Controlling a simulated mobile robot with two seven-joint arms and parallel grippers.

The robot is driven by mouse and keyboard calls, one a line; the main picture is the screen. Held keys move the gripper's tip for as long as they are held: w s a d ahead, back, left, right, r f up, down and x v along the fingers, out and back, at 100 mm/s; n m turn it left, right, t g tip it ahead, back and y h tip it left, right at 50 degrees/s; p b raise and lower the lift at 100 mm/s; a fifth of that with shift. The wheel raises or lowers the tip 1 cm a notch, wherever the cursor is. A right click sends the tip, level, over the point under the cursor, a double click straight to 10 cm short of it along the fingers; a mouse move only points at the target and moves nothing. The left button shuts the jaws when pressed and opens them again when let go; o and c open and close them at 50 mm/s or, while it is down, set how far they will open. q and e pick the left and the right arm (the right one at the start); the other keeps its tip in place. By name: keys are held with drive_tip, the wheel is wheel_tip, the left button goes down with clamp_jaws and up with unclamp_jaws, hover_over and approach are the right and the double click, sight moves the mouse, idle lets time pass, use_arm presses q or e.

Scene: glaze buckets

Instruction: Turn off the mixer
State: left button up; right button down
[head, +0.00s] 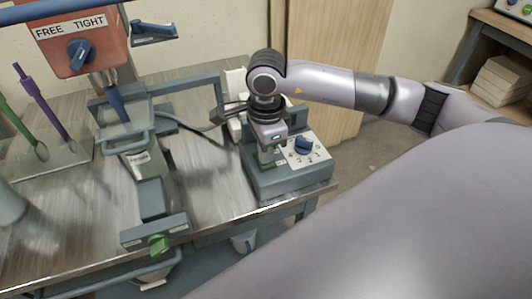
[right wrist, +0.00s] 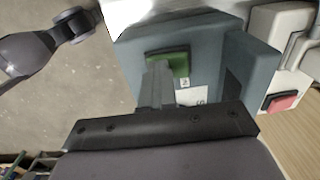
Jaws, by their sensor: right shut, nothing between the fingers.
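A grey-green control box (head: 290,180) sits at the right end of the metal bench. Its pale top plate carries a blue knob (head: 304,146) and numbered marks. In the right wrist view, a green rocker switch (right wrist: 172,64) shows on the box (right wrist: 215,60). My right gripper (head: 267,157) points down at the box, left of the knob. It is shut and empty. In the right wrist view its fingertips (right wrist: 157,68) overlap the left part of the green switch; I cannot tell whether they touch it. My left gripper is not in view.
An orange-red head (head: 88,55) marked FREE and TIGHT, with a blue knob, stands over a clamp frame (head: 150,195) at left. A pale device with a red button (right wrist: 281,102) is beside the box.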

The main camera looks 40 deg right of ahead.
drive_tip(key=shift+w+f, duration=0.1)
drive_tip(key=shift+f, duration=0.35)
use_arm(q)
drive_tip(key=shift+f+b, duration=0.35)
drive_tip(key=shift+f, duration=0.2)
use_arm(e)
drive_tip(key=shift+w+d+r, duration=0.1)
drive_tip(key=shift+w+d, duration=0.1)
drive_tip(key=shift+w, duration=0.35)
wheel_tip(320, 180, up, 5)
drive_tip(key=p, duration=0.3)
drive_tip(key=shift+w+r, duration=0.1)
drive_tip(key=shift+r, duration=0.05)
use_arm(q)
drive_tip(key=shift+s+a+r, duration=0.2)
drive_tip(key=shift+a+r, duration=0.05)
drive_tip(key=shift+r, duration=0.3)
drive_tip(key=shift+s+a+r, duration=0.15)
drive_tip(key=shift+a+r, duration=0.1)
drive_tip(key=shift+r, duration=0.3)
use_arm(e)
wheel_tip(320, 180, up, 10)
drive_tip(key=shift+s+f, duration=0.2)
drive_tip(key=shift+f, duration=0.05)
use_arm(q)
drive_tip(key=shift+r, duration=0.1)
use_arm(e)
drive_tip(key=shift+a, duration=0.1)
